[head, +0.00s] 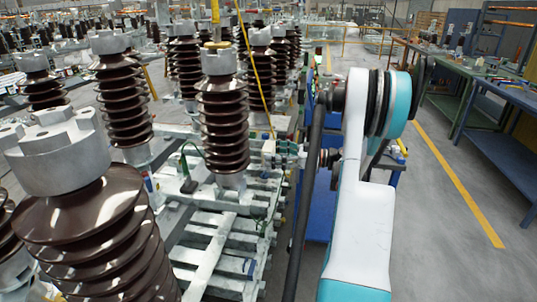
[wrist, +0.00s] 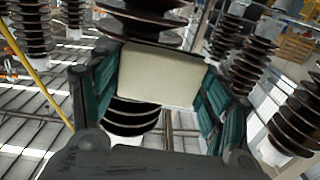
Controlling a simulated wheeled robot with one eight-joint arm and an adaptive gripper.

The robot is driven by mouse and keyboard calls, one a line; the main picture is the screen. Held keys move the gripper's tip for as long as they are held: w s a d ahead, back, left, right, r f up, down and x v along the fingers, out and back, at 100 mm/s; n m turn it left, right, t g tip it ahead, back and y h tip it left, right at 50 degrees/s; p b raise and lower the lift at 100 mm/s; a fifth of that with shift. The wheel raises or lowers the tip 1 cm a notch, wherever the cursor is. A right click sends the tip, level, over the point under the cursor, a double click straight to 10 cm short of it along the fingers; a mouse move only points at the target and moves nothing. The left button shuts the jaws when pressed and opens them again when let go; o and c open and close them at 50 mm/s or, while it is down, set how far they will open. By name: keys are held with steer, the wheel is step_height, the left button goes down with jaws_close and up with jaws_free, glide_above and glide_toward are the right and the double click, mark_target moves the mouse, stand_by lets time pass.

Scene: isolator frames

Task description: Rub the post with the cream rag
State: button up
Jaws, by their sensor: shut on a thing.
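The cream rag (wrist: 158,75) is a pale, flat-faced piece in the wrist view, between the teal-lined fingers of my gripper (wrist: 155,90). The gripper is shut on it. A dark brown ribbed post (wrist: 135,118) stands directly behind the rag, with its ribs showing above and below it. The rag covers the post's middle; I cannot tell whether they touch. In the head view several similar brown posts stand on the left, one of them near the centre (head: 222,125). I cannot tell which one is behind the rag. The rag and fingers are not clear there.
A large brown post with a grey cap (head: 62,150) stands close at the front left. Pale metal frame bars (head: 205,255) lie below the posts. Blue workbenches (head: 500,135) stand at the right. The grey floor between my arm and the benches is clear.

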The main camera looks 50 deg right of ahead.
steer(key=v, duration=0.3)
stand_by(0.5)
